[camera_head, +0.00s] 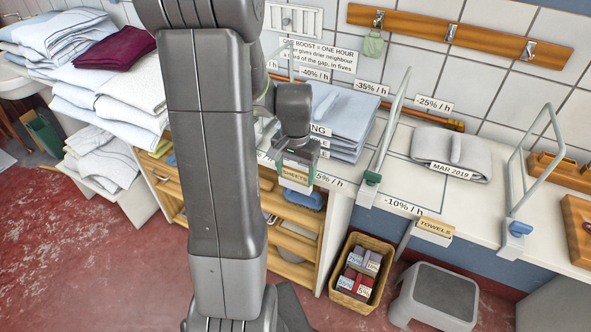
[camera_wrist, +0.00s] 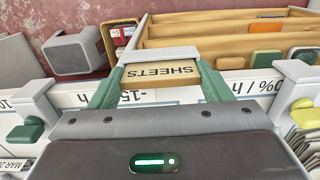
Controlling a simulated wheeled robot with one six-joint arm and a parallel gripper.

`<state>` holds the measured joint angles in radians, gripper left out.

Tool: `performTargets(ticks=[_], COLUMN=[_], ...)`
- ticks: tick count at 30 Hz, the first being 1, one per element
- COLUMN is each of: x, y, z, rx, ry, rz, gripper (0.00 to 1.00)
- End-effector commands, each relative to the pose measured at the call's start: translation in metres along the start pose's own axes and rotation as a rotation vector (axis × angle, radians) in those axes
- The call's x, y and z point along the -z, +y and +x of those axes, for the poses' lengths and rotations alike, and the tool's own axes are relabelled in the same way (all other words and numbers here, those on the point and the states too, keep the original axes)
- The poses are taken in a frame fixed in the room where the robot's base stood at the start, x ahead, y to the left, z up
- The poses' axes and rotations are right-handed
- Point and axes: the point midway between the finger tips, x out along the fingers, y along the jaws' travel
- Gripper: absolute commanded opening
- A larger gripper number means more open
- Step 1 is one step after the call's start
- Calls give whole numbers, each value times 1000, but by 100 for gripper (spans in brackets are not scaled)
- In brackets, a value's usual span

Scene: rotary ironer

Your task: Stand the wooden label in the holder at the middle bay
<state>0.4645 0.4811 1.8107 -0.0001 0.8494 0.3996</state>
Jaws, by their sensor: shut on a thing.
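The wooden label reading SHEETS (camera_head: 295,175) is at the counter's front edge below my gripper (camera_head: 297,163). In the wrist view the label (camera_wrist: 160,74) sits between the two green fingers of my gripper (camera_wrist: 161,68), which are shut on it. A pale grey holder (camera_wrist: 160,54) runs along the label's far side, very close to it. I cannot tell whether the label stands inside the holder or just against it. A second wooden label reading TOWELS (camera_head: 435,227) stands in a holder at the bay to the right.
Folded blue linen (camera_head: 344,112) lies on the counter behind my gripper. A glass-like divider frame (camera_head: 389,130) stands to its right. A basket (camera_head: 361,272) of small boxes and a grey step stool (camera_head: 437,293) stand on the floor in front. Wooden shelves (camera_head: 292,240) are below the counter.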

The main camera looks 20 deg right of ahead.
Motion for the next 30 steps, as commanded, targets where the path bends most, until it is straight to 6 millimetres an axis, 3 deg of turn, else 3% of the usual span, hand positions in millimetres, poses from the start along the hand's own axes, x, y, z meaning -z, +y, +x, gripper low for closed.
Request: performTargets(ticks=[2, 3, 6, 17, 20, 30], x=[0, 0, 0, 0, 1, 1], y=[0, 0, 0, 0, 0, 0], z=[4, 2, 2, -4, -18, -90], rx=[0, 0, 0, 0, 2, 2], ry=[0, 0, 0, 1, 5, 4], rz=[0, 0, 0, 0, 0, 0], gripper=[50, 80, 94, 94, 94, 94])
